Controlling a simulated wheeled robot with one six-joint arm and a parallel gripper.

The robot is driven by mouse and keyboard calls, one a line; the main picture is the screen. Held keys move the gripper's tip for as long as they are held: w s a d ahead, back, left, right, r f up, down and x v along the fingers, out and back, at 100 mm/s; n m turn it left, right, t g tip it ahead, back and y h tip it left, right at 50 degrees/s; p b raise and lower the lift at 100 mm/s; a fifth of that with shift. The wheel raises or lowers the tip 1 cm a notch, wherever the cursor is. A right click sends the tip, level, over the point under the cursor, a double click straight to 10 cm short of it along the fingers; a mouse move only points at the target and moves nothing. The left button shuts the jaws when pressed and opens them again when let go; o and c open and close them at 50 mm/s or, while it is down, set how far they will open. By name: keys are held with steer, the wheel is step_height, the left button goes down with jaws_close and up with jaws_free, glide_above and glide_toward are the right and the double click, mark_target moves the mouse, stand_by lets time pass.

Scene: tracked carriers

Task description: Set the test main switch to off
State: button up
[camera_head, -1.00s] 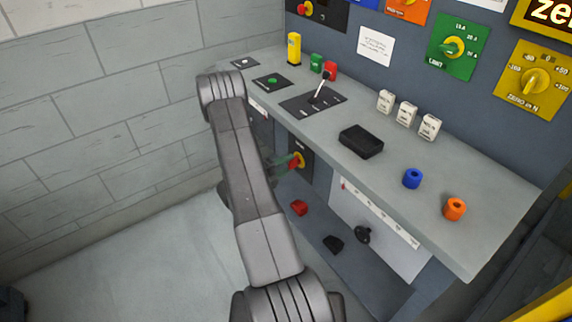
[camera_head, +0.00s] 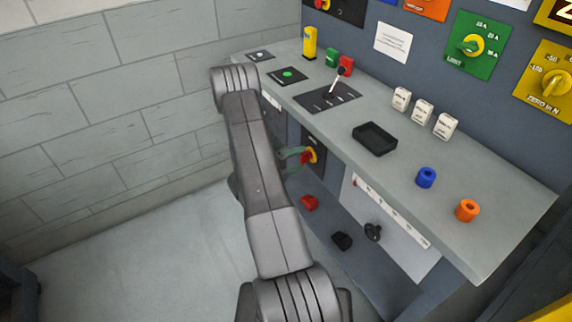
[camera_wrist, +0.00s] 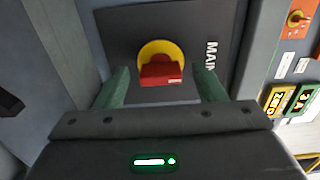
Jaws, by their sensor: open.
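The main switch is a red handle (camera_wrist: 161,71) on a yellow round collar (camera_wrist: 160,48), set on a dark plate (camera_wrist: 200,30) with "MAIN" lettering. In the wrist view my gripper (camera_wrist: 162,88) is open, with one green finger on each side of the red handle. I cannot tell whether the fingers touch it. In the head view the switch (camera_head: 311,156) sits on the front panel below the bench top, and my gripper (camera_head: 295,157) is beside it, partly hidden by my arm.
The grey bench top (camera_head: 400,180) overhangs the switch. A lower shelf holds a red block (camera_head: 309,202) and a black block (camera_head: 342,241).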

steer(key=v, duration=1.3)
steer(key=shift+s+a+b, duration=0.2)
steer(key=shift+a+b, duration=0.05)
steer(key=shift+b, duration=0.15)
steer(key=shift+d, duration=0.1)
steer(key=x, duration=1.3)
steer(key=shift+w+d+p, duration=0.3)
steer(key=shift+p, duration=0.1)
steer(key=shift+a, duration=0.1)
steer(key=v, duration=1.3)
steer(key=w+d+m+b, duration=0.2)
steer(key=d+m, duration=0.1)
steer(key=m, duration=0.2)
steer(key=w+d+m+b, duration=0.2)
steer(key=d+m, duration=0.2)
steer(key=m, duration=0.1)
steer(key=w+d+m+b, duration=0.2)
steer(key=w+d+m, duration=0.1)
steer(key=m, duration=0.3)
steer(key=shift+w+d+r, duration=0.1)
steer(key=shift+d+r, duration=0.1)
steer(key=shift+d, duration=0.25)
